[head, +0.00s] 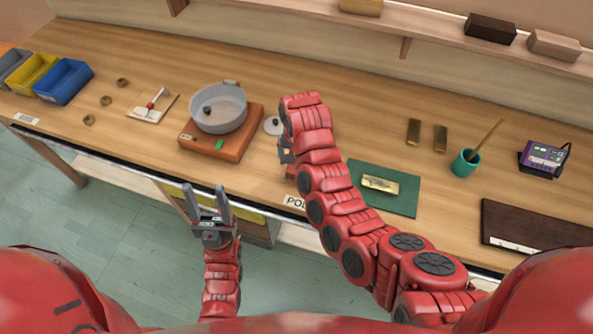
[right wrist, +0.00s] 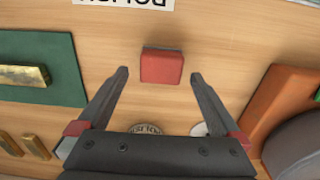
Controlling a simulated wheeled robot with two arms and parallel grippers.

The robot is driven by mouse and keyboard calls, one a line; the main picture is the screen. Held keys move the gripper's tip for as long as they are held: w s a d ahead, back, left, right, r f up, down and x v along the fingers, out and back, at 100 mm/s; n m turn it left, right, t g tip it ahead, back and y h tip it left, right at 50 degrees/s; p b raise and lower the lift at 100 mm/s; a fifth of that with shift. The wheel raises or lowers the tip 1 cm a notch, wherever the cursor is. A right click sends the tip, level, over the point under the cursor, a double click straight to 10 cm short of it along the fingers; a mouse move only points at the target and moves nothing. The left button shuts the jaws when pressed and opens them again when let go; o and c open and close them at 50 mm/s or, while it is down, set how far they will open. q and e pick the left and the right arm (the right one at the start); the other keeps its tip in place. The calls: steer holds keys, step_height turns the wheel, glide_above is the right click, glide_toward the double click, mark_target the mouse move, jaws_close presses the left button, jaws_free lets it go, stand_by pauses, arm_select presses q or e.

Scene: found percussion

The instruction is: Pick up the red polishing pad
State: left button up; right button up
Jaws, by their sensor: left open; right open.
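The red polishing pad (right wrist: 162,66) is a small red block lying on the wooden bench in the right wrist view. My right gripper (right wrist: 159,75) is open over the bench, its two fingertips on either side of the pad in the picture with gaps to it. I cannot tell the height left between fingertips and pad. In the head view my right arm covers most or all of the pad. My left gripper (head: 208,200) is open and empty in front of the bench's front edge, away from the pad.
A label (right wrist: 123,3) lies beside the pad. A green mat (head: 398,205) with a gold bar (head: 380,185) is right of my arm. A grey pan (head: 218,122) on an orange-brown block (head: 205,157) stands left. A teal cup (head: 464,164) holds a stick.

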mark_target(290, 172)
step_height(290, 172, down, 2)
steer(key=shift+f+p, duration=0.25)
steer(key=shift+p, duration=0.65)
steer(key=shift+w+a+f, duration=0.1)
steer(key=shift+f, duration=0.65)
steer(key=c, duration=1.3)
steer(key=shift+c, duration=0.2)
steer(key=shift+r, duration=0.15)
